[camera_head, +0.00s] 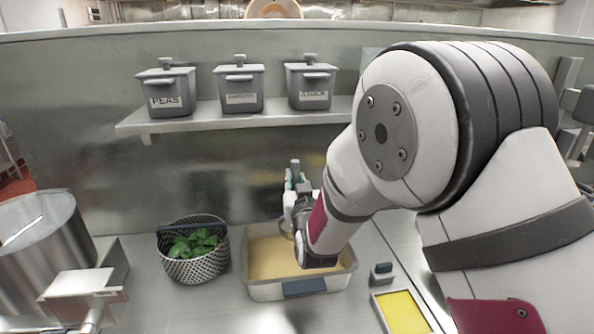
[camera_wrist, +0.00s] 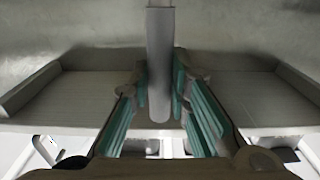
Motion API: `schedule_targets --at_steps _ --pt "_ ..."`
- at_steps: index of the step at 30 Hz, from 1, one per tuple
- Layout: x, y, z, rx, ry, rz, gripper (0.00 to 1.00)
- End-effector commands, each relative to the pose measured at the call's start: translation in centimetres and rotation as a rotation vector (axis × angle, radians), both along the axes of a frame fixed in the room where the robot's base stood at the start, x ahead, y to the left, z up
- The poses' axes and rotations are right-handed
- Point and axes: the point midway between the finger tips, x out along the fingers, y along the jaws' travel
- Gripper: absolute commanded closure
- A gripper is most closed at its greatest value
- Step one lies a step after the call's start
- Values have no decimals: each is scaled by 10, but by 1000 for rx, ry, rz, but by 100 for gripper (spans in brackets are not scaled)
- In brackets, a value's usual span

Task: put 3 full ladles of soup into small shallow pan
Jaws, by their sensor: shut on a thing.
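My gripper (camera_head: 292,182) is low over a grey rectangular pan (camera_head: 262,292) in the head view, partly hidden by my arm. The pan holds a flat tan layer that looks like soup (camera_head: 272,258). In the wrist view my gripper (camera_wrist: 160,108) has its teal finger pads on both sides of an upright grey handle (camera_wrist: 160,50), and it is shut on it. The handle looks like the ladle's. Its top also shows above my fingers in the head view (camera_head: 295,165). The ladle's bowl is not clearly visible, so I cannot tell whether it is full.
A large steel kettle (camera_head: 40,245) stands at the left. A perforated basket (camera_head: 195,265) of green leaves is left of the pan. A tray with yellow contents (camera_head: 402,312) lies at the right. Three lidded pots (camera_head: 238,92) stand on a wall shelf (camera_head: 190,120) above.

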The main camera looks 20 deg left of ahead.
Motion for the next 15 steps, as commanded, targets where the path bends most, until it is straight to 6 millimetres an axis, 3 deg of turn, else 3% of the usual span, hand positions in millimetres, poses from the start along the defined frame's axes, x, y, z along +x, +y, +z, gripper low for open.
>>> schedule_targets --at_steps 15 --pt "1 0 -76 0 2 0 100"
